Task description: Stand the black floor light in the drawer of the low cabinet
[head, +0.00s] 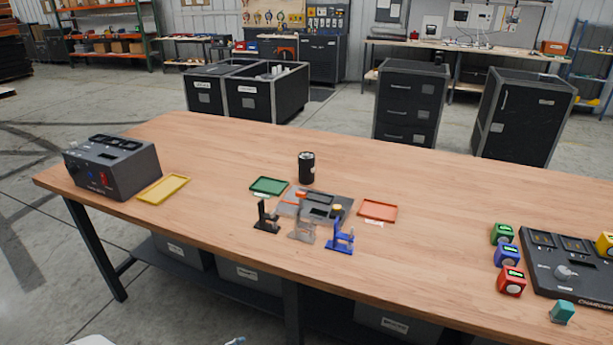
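A dark cabinet with several stacked drawers (406,108) stands on the floor beyond the table; its drawers look shut. Another low dark cabinet (520,118) with a vertical handle stands to its right. I cannot tell which is the task's low cabinet. No floor light is clearly recognisable; a small black cylinder (307,170) stands upright near the table's middle, and I cannot tell whether it is a light. Neither gripper's fingers show; only small pale pieces, possibly of my arm, show at the bottom edge.
The wooden table (420,270) lies between me and the cabinets. It bears a dark control box (112,168), yellow, green and orange trays, small clamp-like stands and a charger board (575,270). Open-topped dark bins (262,98) stand behind. Floor between bins and drawer cabinet is clear.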

